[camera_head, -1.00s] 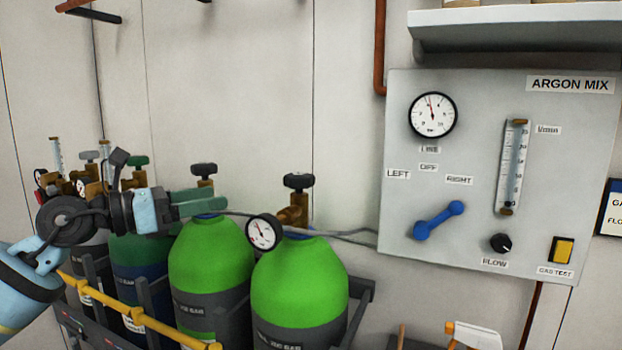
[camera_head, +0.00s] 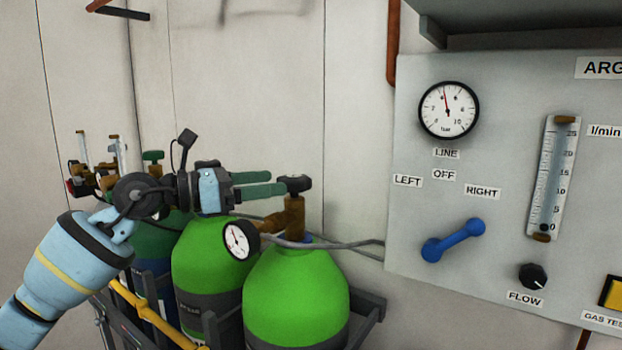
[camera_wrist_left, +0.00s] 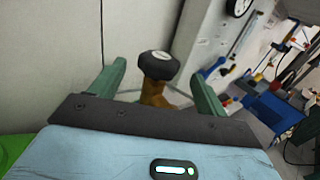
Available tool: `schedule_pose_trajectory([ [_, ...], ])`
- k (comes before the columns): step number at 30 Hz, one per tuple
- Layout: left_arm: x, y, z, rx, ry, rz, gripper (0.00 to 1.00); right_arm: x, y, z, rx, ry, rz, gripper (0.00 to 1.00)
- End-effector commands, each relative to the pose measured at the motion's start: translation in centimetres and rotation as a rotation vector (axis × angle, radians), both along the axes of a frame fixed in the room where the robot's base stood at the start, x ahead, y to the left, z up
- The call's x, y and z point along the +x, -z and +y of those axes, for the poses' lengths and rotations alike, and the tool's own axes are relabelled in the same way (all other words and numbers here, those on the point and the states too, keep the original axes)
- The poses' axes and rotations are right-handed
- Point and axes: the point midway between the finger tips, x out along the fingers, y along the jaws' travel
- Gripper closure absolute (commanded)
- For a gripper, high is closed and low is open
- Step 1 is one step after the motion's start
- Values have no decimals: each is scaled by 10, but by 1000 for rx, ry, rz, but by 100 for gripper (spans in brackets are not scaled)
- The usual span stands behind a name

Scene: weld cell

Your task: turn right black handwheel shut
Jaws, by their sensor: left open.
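The right black handwheel (camera_head: 295,184) tops the brass valve of the right green cylinder (camera_head: 295,300). My left gripper (camera_head: 280,183) reaches in from the left, its two green fingers pointing at the handwheel, tips close to its left side. In the left wrist view the handwheel (camera_wrist_left: 158,64) lies between the open fingers, toward their tips. Nothing is gripped, and I cannot tell whether the fingers touch it. My right gripper is not in view.
A round gauge (camera_head: 240,240) sticks out left of the valve, below my gripper. A grey hose (camera_head: 330,243) runs right to the panel (camera_head: 405,235), which carries a blue lever (camera_head: 453,240). The second green cylinder (camera_head: 205,265) stands left. The wall is close behind.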

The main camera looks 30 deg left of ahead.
Motion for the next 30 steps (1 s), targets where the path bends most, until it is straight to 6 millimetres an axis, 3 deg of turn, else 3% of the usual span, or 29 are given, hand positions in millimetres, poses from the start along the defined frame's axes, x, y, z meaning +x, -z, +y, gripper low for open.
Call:
schedule_pose_trajectory([
  [5, 7, -2, -7, -4, 2, -2, 24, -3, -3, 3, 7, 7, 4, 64],
  [18, 52, -3, -46, -3, 2, -3, 24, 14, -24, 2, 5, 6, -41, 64],
  [30, 59, 0, -52, 0, 0, 0, 24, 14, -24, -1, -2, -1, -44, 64],
])
